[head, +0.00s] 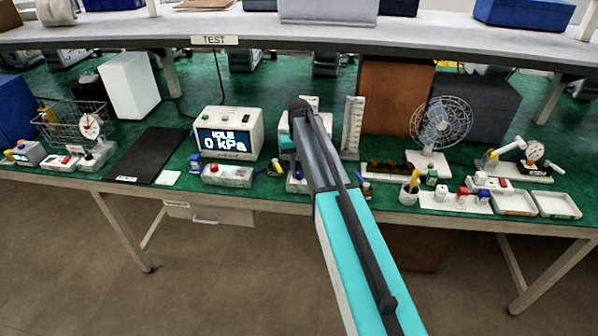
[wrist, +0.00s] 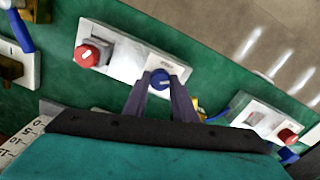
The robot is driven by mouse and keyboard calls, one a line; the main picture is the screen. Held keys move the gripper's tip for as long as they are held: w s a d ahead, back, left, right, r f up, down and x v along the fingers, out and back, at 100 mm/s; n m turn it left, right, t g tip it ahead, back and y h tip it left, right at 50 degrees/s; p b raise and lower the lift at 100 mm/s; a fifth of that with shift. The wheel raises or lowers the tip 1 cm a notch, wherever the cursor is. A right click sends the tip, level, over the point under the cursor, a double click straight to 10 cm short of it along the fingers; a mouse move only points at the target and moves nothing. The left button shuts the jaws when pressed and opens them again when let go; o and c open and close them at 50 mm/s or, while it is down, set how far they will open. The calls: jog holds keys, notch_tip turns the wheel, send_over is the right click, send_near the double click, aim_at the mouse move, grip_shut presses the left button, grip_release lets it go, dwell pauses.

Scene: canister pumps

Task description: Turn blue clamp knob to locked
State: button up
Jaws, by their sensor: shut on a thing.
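In the wrist view a blue knob (wrist: 160,77) with a white mark on its top sits between the two dark fingers of my gripper (wrist: 159,90). The fingers are closed against its sides. The knob is at the edge of a white fixture (wrist: 128,60), which also carries a red knob (wrist: 88,55) to the left. In the head view my grey and teal arm reaches over the middle of the bench and hides the blue knob and my fingertips. Only parts of a white device (head: 284,122) show beside the arm. I cannot tell whether the knob's position is locked.
A monitor (head: 228,142) reads IDLE, 0 kPa, left of my arm. A white box with a red button (head: 228,174) stands in front of it. A flowmeter-like scale (head: 352,122) and a fan (head: 440,122) stand right. A shelf (head: 400,45) runs above the green bench.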

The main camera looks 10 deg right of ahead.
aim_at(299, 173)
jog(key=m, duration=0.5)
jog(key=shift+m, duration=0.3)
dwell(0.4)
jog(key=o, duration=1)
jog(key=shift+o, duration=0.2)
jog(key=shift+r, duration=0.2)
notch_tip(299, 173, up, 14)
jog(key=b, duration=0.3)
jog(key=shift+f, duration=0.25)
